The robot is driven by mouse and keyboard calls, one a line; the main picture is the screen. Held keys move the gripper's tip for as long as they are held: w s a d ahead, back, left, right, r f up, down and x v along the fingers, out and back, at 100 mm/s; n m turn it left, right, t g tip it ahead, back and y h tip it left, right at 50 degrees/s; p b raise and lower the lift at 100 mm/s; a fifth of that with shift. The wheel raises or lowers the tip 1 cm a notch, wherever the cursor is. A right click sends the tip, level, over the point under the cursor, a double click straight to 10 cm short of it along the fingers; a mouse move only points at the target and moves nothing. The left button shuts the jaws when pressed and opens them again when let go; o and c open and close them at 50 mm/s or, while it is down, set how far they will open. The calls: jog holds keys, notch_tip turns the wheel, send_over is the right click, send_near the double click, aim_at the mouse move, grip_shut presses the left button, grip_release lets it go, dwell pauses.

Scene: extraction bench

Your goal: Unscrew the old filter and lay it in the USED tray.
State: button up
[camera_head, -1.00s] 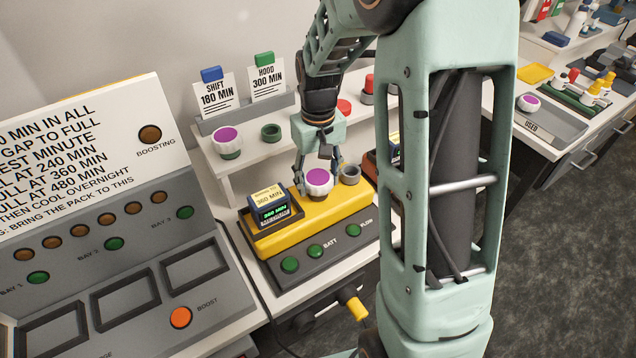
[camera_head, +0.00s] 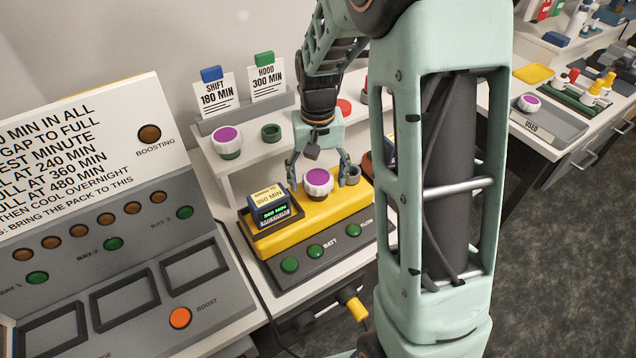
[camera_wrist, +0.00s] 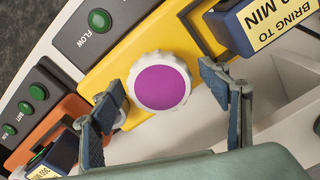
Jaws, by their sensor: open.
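A white ribbed filter with a purple top (camera_head: 318,183) sits upright on the yellow unit (camera_head: 270,240). It also shows in the wrist view (camera_wrist: 160,87). My gripper (camera_head: 320,172) is open at the filter, with one finger on either side. In the wrist view my fingers (camera_wrist: 162,90) are spread wide, and I see gaps between them and the filter's rim. The USED tray (camera_head: 560,127) is on the right-hand bench, and another purple-topped white filter (camera_head: 529,103) is in it.
A grey ring (camera_head: 351,176) is right of the filter, close to my right finger. A battery pack (camera_head: 270,205) stands on its left. The shelf behind holds another purple-topped filter (camera_head: 227,140) and an empty green ring (camera_head: 271,132). My arm hides part of the bench.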

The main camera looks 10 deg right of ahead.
jog(key=m, duration=0.5)
jog(key=m+p, duration=0.1)
jog(key=m, duration=0.2)
jog(key=shift+m, duration=0.3)
jog(key=m+p, duration=0.2)
jog(key=m, duration=0.3)
jog(key=shift+r, duration=0.15)
jog(key=m+p, duration=0.1)
jog(key=m, duration=0.1)
jog(key=shift+m, duration=0.4)
jog(key=shift+c, duration=0.7)
jog(key=c, duration=1.2)
jog(key=shift+f+n+b, duration=0.25)
jog(key=shift+n+b, duration=0.2)
jog(key=shift+n, duration=0.75)
jog(key=shift+r+n, duration=0.1)
jog(key=shift+n, duration=0.8)
